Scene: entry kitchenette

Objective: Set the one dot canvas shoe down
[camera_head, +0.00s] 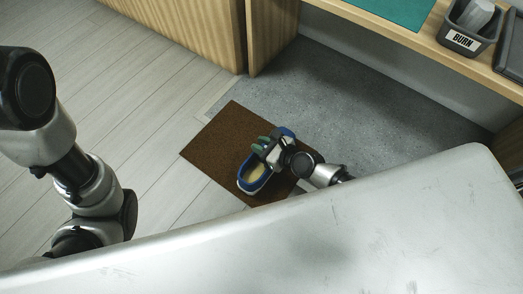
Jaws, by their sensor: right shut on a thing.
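A blue canvas shoe (250,186) with a pale yellowish inside is over the brown mat (213,149) in the middle of the camera_head view. My right gripper (268,148) is shut on the shoe and covers its middle part. I cannot tell whether the shoe touches the mat or hangs a little above it. No dot mark shows on the side I see. My left arm is at the left of the view, and its gripper is out of the picture.
A wooden counter (424,50) runs along the upper right, with a grey bin labelled BURN (467,32) and a green mat (392,8) on it. Grey flooring (340,105) under the counter is clear. Pale planks (120,90) lie open on the left.

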